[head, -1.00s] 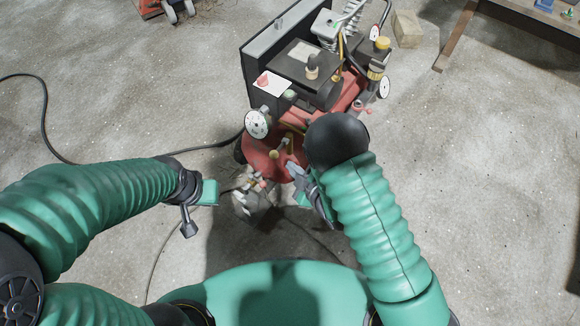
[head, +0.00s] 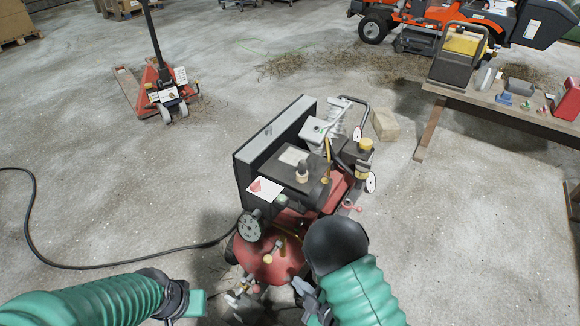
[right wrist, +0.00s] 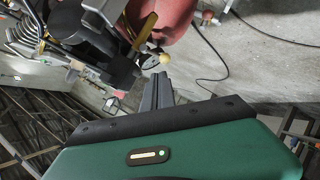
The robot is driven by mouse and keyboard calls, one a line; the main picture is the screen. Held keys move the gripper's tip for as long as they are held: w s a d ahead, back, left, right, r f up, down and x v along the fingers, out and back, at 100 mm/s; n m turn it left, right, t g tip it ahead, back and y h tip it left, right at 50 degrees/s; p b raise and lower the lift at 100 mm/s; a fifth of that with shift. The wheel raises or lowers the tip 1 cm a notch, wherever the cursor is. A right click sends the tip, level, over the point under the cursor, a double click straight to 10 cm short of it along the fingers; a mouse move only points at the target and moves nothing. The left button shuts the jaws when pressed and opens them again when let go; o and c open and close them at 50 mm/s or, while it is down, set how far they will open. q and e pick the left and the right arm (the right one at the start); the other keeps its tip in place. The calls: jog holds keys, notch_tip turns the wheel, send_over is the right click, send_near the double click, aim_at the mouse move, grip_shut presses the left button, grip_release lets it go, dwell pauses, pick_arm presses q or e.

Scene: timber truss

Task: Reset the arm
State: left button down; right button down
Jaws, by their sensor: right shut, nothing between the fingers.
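My right arm comes in from the bottom right, and its gripper (head: 304,290) is beside the front of a red compressor (head: 268,262), low in the head view. In the right wrist view its fingers (right wrist: 158,92) are together with nothing between them. They point toward the red tank (right wrist: 165,24) and its dark fittings; I cannot tell whether they touch. My left gripper (head: 190,302) is at the bottom edge, left of the compressor.
A black hose (head: 70,266) runs over the concrete floor to the left. A red pallet jack (head: 160,92) stands behind it. A wooden bench (head: 500,105) with tools and boxes is at right, with an orange mower (head: 425,12) beyond. A wooden block (head: 385,124) lies behind the compressor.

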jog(key=w+d+r+m+g+h, duration=0.2)
jog(key=w+d+m+h, duration=0.1)
jog(key=d+m, duration=0.25)
jog(key=s+d+r+m+g+h, duration=0.3)
jog(key=s+d+r+m+g, duration=0.3)
jog(key=s+d+r+m, duration=0.45)
notch_tip(320, 180, up, 23)
jog(key=s+a+n+p, duration=0.1)
jog(key=a+p, duration=0.1)
jog(key=p, duration=2.2)
jog(key=shift+s+r+p, duration=0.2)
jog(key=shift+s+p, duration=0.1)
jog(key=shift+s, duration=0.05)
